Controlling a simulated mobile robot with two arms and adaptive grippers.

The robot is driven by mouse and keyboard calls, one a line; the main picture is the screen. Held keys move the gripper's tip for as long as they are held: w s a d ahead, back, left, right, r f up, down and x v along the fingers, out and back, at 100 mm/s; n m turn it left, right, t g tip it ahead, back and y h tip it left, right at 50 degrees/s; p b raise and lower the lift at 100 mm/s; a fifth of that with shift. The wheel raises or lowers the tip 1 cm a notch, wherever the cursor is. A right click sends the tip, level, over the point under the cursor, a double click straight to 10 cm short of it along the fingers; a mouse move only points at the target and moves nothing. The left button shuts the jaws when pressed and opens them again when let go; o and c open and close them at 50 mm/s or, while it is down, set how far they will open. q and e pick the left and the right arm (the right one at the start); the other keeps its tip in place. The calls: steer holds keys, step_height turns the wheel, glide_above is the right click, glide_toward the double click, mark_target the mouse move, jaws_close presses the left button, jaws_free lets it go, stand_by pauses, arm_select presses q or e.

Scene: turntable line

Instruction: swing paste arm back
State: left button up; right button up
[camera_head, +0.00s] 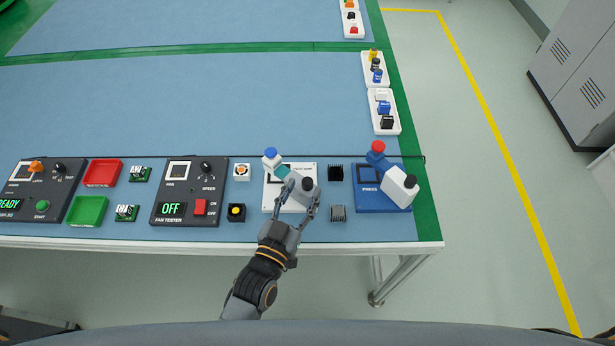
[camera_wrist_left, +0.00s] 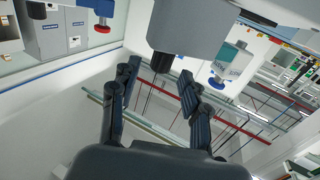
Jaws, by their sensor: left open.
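The paste arm (camera_head: 293,181) is a pale grey piece with a teal band, a blue-tipped end (camera_head: 270,154) at its upper left and a dark round cap at its lower right. It lies at a slant above a white base plate (camera_head: 273,203). My left gripper (camera_head: 303,189) reaches in from the front, its fingers apart around the capped end; contact cannot be told. In the left wrist view the open fingers (camera_wrist_left: 158,88) are below the grey block (camera_wrist_left: 190,28). The bottle with a blue tip (camera_wrist_left: 226,68) hangs to the right. My right gripper is not in view.
To the right stands the blue press (camera_head: 370,198) with a red knob. Black and silver heat sinks (camera_head: 337,213) lie between.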

mark_target(305, 186)
arm_select(q)
steer(key=shift+x, duration=1.95)
jaws_close()
